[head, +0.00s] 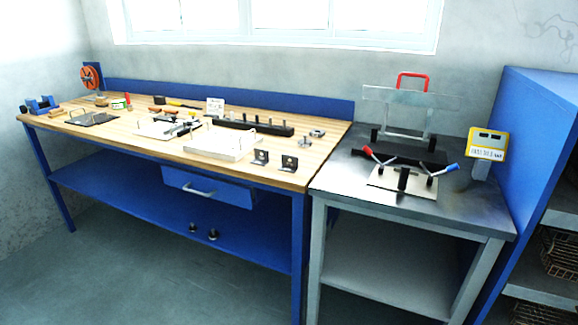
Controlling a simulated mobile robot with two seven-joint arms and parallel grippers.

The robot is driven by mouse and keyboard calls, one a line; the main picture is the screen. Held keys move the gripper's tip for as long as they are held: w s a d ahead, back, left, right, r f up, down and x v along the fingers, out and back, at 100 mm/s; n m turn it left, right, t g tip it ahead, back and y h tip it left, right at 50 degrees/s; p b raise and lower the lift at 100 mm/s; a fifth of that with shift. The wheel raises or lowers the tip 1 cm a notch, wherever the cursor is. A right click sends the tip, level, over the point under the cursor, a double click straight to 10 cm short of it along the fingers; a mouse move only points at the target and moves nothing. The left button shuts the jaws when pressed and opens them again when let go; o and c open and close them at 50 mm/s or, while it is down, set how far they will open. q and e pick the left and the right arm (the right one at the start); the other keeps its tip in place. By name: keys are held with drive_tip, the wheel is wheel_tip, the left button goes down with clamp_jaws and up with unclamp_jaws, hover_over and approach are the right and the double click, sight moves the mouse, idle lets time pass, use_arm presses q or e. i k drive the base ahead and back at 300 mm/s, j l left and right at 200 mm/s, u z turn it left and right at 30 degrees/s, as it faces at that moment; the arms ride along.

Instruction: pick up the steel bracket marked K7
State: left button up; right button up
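Two small dark angle brackets stand near the front right corner of the wooden bench top in the head view. One is the left bracket (260,157), and the other is the right bracket (289,163). Each has a small light mark, too small to read, so I cannot tell which one, if either, is marked K7. They stand apart from each other, to the right of a pale tray. Neither of my grippers shows in this view.
The wooden bench (230,170) holds a pale tray (218,143), a long black block (252,126) and several tools. A steel table (345,180) adjoins on the right, with a clamp fixture and a yellow display (489,144). A blue shelf unit (535,120) stands far right. Open floor lies in front.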

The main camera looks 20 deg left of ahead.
sight(259, 160)
drive_tip(key=i+j+u, duration=0.1)
drive_tip(key=j, duration=0.3)
drive_tip(key=i+j+u, duration=0.1)
drive_tip(key=i+j, duration=0.15)
drive_tip(key=j, duration=0.15)
drive_tip(key=i+j+u, duration=0.1)
drive_tip(key=j, duration=0.3)
drive_tip(key=i, duration=0.1)
